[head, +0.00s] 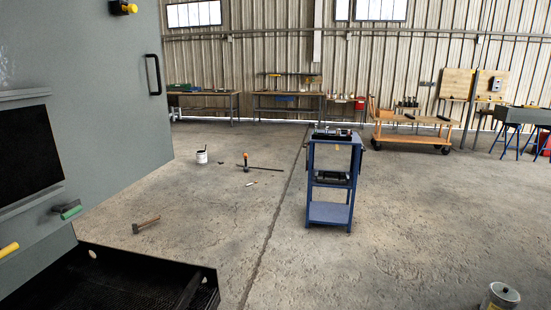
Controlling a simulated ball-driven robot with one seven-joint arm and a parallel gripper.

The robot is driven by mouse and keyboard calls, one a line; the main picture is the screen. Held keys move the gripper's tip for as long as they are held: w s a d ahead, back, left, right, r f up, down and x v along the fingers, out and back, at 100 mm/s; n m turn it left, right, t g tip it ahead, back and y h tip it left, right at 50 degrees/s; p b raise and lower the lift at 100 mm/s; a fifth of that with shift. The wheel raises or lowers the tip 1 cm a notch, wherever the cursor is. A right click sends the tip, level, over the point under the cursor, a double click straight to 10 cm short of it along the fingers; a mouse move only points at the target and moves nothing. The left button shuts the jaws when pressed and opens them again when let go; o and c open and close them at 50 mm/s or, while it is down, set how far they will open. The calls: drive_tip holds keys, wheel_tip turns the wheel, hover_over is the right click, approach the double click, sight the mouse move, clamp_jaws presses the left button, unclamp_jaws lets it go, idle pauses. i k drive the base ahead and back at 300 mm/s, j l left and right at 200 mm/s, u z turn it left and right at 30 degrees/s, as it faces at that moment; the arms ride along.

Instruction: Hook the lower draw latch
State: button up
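A large grey-green enclosure (105,95) fills the left side. A black bar handle (153,74) is on its face near the right edge. A small fitting with a green grip (68,210) sticks out low on the enclosure, below a black rectangular panel (25,150). A yellow grip (9,249) shows lower at the left edge. A yellow and black fitting (123,7) is at the top, partly cut off. I cannot tell which of these, if any, is the lower draw latch or whether it is hooked. My gripper is not in view.
A black mesh tray (130,262) lies at the enclosure's foot. A blue trolley (330,213) stands in the middle, a metal can (499,297) at bottom right.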

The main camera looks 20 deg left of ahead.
sight(172, 115)
drive_tip(key=i+l+u, duration=0.1)
drive_tip(key=i+u, duration=0.3)
drive_tip(key=i, duration=0.15)
drive_tip(key=i+l+u, duration=0.3)
drive_tip(key=i+u, duration=0.15)
drive_tip(key=i+l+u, duration=0.8)
drive_tip(key=l, duration=0.3)
drive_tip(key=i, duration=0.1)
